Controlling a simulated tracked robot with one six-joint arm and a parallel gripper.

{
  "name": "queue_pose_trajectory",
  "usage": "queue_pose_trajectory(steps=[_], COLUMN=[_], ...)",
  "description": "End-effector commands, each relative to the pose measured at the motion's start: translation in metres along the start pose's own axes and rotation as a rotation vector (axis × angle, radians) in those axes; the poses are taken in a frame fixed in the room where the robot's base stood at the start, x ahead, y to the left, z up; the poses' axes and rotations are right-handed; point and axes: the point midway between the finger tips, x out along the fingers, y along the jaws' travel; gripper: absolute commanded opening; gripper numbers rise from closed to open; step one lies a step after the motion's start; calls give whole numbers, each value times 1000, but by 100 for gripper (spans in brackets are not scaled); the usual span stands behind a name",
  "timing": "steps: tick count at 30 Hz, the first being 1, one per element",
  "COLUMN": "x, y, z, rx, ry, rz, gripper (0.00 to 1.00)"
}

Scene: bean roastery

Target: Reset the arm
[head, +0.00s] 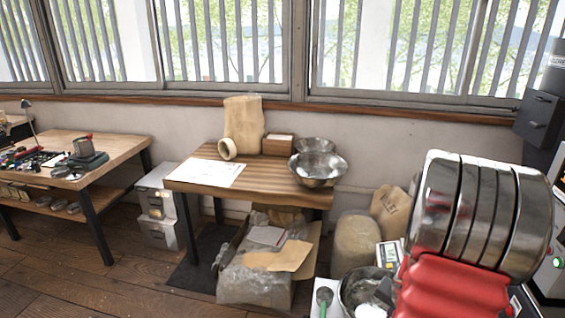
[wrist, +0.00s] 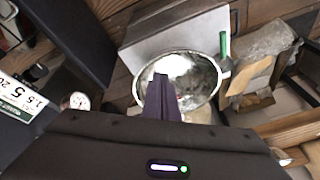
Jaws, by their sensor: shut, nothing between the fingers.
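My gripper (wrist: 163,97) shows in the wrist view as dark fingers closed together, with nothing between them. It points toward a metal bowl (wrist: 207,80) and overlaps part of it in the picture. I cannot tell the height between fingertips and bowl. A dark housing of mine fills the bottom of the wrist view.
A wooden table (head: 250,183) bears metal bowls (head: 317,170), a paper sheet (head: 205,172) and a tan bag (head: 243,125). A workbench (head: 120,147) stands at left. Large metal rings and a red ribbed body (head: 455,288) fill the right. Floor shows at lower left.

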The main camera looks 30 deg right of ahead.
Motion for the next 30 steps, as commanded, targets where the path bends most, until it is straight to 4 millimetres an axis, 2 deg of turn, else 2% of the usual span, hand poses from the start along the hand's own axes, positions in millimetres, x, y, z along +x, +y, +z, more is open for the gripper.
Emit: queue_pose_trajectory(steps=[1, 3, 12, 21, 30], x=[-13, -28, -96, -162, -221], y=[-14, -30, -83, -114, -131], z=[8, 21, 78, 134, 184], rx=[-41, -97, -330, -557, -771], ry=[-17, -45, -136, -175, -160], rz=[-12, -24, -59, -80, -109], gripper=[0, 0, 0, 0, 0])
